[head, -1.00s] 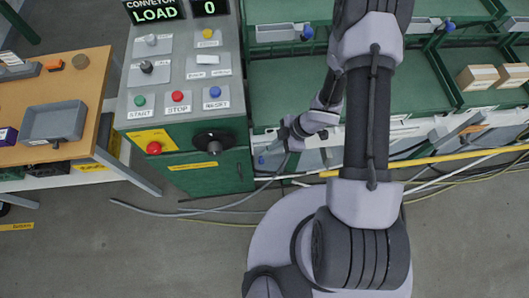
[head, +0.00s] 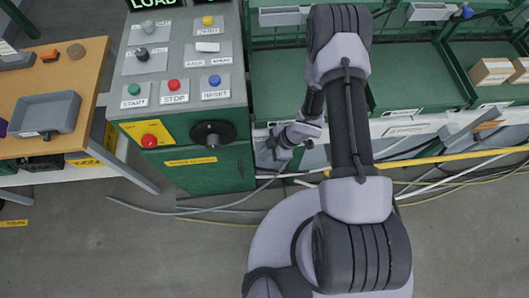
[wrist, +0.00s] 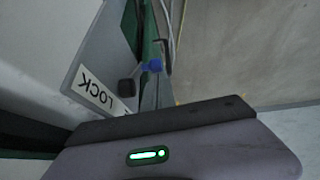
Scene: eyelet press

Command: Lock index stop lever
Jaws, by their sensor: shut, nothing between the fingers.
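In the wrist view a lever with a blue knob (wrist: 152,66) stands beside a grey plate. A white label reading LOCK (wrist: 98,92) is on that plate. A small dark block (wrist: 127,88) shows between the label and the knob; I cannot tell whether it is a fingertip or part of the lever. In the head view my gripper (head: 278,150) is low, just right of the green console, in front of the shelf's lower edge. It is shut and empty. I cannot tell whether it touches the lever, whose knob is hidden in the head view.
The green console (head: 205,175) with buttons and a black handwheel (head: 212,135) stands close left of my gripper. Green shelving (head: 410,70) is behind. A yellow rail (head: 450,161) and cables run at right. A wooden table (head: 85,80) is far left.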

